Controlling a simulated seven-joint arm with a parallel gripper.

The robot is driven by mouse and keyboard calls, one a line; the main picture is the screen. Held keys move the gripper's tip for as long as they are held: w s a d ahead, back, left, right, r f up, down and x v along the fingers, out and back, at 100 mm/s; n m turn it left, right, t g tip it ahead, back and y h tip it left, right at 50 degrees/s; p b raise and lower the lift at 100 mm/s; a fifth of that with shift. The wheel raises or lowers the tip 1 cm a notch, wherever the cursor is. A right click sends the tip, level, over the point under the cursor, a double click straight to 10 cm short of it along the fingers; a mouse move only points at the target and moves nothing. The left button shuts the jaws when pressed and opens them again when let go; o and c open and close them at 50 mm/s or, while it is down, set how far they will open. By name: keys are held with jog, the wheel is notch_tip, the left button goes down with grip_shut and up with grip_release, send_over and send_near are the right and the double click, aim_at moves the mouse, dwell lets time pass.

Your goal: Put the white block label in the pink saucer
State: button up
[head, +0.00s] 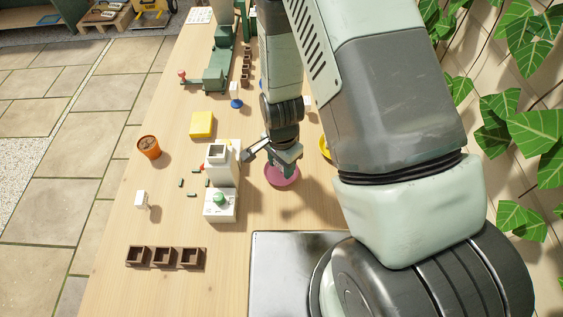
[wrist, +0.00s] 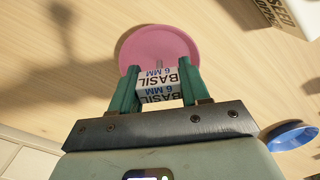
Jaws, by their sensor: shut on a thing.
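My gripper (wrist: 159,80) is shut on a white block label (wrist: 157,84) printed "BASIL 6 MM", with a green finger on each side of it. The pink saucer (wrist: 158,44) lies on the table beyond the fingertips in the wrist view, and the block overlaps its near edge there. In the head view my gripper (head: 284,156) is over the pink saucer (head: 283,178), and the block cannot be made out. Whether the block touches the saucer cannot be told.
A white machine (head: 220,205) with a green button stands left of the saucer. A yellow block (head: 202,124), an orange pot (head: 149,147), another white label (head: 141,200) and brown square pots (head: 164,257) stand farther left. A blue saucer (wrist: 291,136) is at the wrist view's right.

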jog(key=shift+f, duration=0.15)
jog(key=o, duration=0.7)
jog(key=shift+o, duration=0.2)
jog(key=s+d+r+n+t, duration=0.1)
jog(key=d+r+n+t, duration=0.15)
jog(key=r, duration=1.35)
jog(key=s+d+r+n+t, duration=0.1)
jog(key=d+r+n, duration=0.2)
jog(key=r, duration=1.4)
jog(key=s+d+r+n+t, duration=0.2)
jog(key=s+d+r+n, duration=0.2)
jog(key=s+r, duration=0.6)
jog(key=shift+s+d, duration=0.5)
jog(key=shift+d, duration=0.25)
